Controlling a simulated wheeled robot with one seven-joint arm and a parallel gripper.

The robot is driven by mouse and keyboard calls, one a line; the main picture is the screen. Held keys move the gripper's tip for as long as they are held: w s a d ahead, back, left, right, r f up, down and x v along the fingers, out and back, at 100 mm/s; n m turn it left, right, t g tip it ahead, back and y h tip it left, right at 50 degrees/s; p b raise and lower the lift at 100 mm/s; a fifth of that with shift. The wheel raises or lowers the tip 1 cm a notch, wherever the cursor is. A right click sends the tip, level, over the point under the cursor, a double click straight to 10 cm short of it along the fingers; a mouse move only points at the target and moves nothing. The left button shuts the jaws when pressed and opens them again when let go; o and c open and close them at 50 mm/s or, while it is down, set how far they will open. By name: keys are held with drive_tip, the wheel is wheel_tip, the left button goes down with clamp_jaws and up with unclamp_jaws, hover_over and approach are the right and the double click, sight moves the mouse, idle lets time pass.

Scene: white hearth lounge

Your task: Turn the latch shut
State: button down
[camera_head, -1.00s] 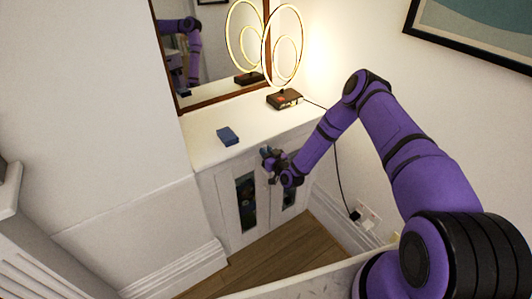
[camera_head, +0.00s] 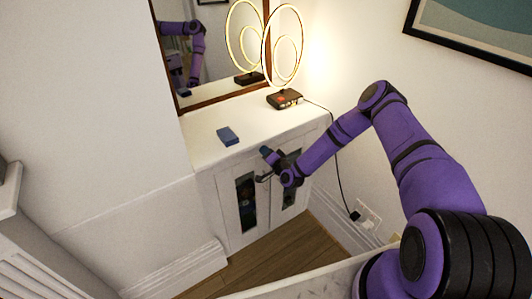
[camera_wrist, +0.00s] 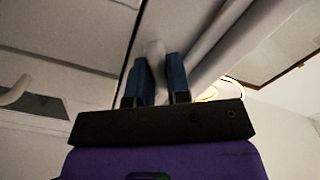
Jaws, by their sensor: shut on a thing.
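The white cabinet (camera_head: 222,205) has two doors with dark glass panels, below a white top. My gripper (camera_head: 267,153) is at the upper front of the cabinet, near the line where the doors meet. In the wrist view my gripper (camera_wrist: 157,65) has its two blue fingers on either side of a small white latch (camera_wrist: 154,54) and is shut on it. The latch stands upright in that picture, beside the seam between the panels. In the head view the latch is hidden by the gripper, so its exact angle there cannot be told.
The lamp's cord runs down to a wall socket (camera_head: 367,218). A pale handle (camera_wrist: 14,91) shows in the wrist view. Wooden floor lies below.

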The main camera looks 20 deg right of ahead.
drive_tip(key=m, duration=0.6)
drive_tip(key=shift+d+m, duration=0.1)
drive_tip(key=shift+m, duration=0.2)
idle(0.4)
drive_tip(key=c, duration=1.1)
unclamp_jaws()
drive_tip(key=v, duration=1)
drive_tip(key=shift+s+d, duration=0.1)
drive_tip(key=shift+s, duration=0.3)
